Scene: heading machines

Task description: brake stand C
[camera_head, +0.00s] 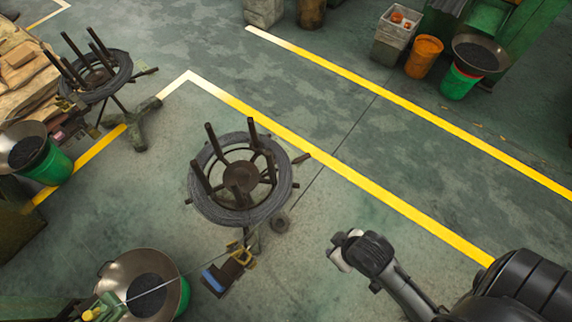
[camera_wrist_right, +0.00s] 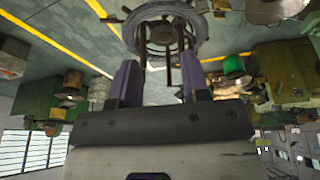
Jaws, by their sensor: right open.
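A wire stand (camera_head: 240,180), with a coil of dark wire around upright posts, stands in the middle of the head view. A short brown handle (camera_head: 300,158) sticks out at its right side. A second similar stand (camera_head: 95,75) is at the upper left, also with a brown handle (camera_head: 147,71). I see no letter on either stand. My right gripper (camera_head: 350,250) is to the lower right of the middle stand, apart from it. In the right wrist view the gripper (camera_wrist_right: 160,68) is open and empty, with a wire stand (camera_wrist_right: 165,30) beyond its fingers. My left gripper is out of view.
A metal pan (camera_head: 145,262) is at the lower left, with a wire running past it to the middle stand. A blue-and-yellow device (camera_head: 222,275) sits beside that stand. Bins and an orange bucket (camera_head: 424,57) are at the top right. The floor around my right gripper is clear.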

